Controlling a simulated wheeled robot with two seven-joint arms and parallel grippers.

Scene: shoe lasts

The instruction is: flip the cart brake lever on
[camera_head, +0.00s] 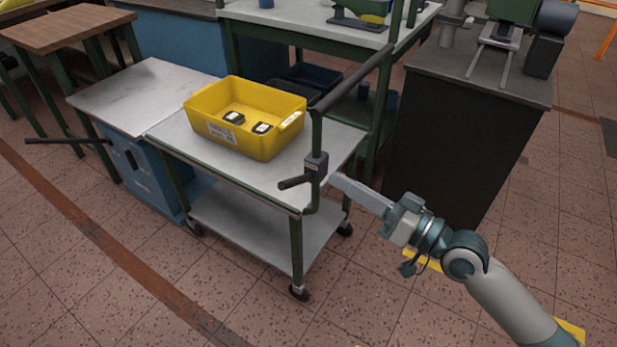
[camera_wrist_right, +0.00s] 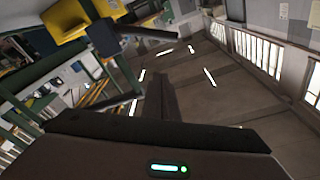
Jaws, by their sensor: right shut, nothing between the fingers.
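The brake lever (camera_head: 295,182) is a short dark bar on a dark housing (camera_head: 316,165) on the cart's right front post. It points left and slightly down, close to level. The cart (camera_head: 255,172) has a pale top and a lower shelf. My right gripper (camera_head: 336,181) is shut and empty, just right of the housing; its tips look close to the post, but I cannot tell whether they touch. In the right wrist view, my dark fingers (camera_wrist_right: 165,100) point up at the lower middle, and a dark bar, apparently the lever (camera_wrist_right: 152,32), lies beyond them. My left gripper is not in view.
A yellow bin (camera_head: 230,142) with small dark items stands on the cart. The cart's dark push handle (camera_head: 350,80) rises above the lever. A blue cabinet (camera_head: 140,170) stands left, a dark cabinet (camera_head: 460,140) behind right. Floor in front is clear.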

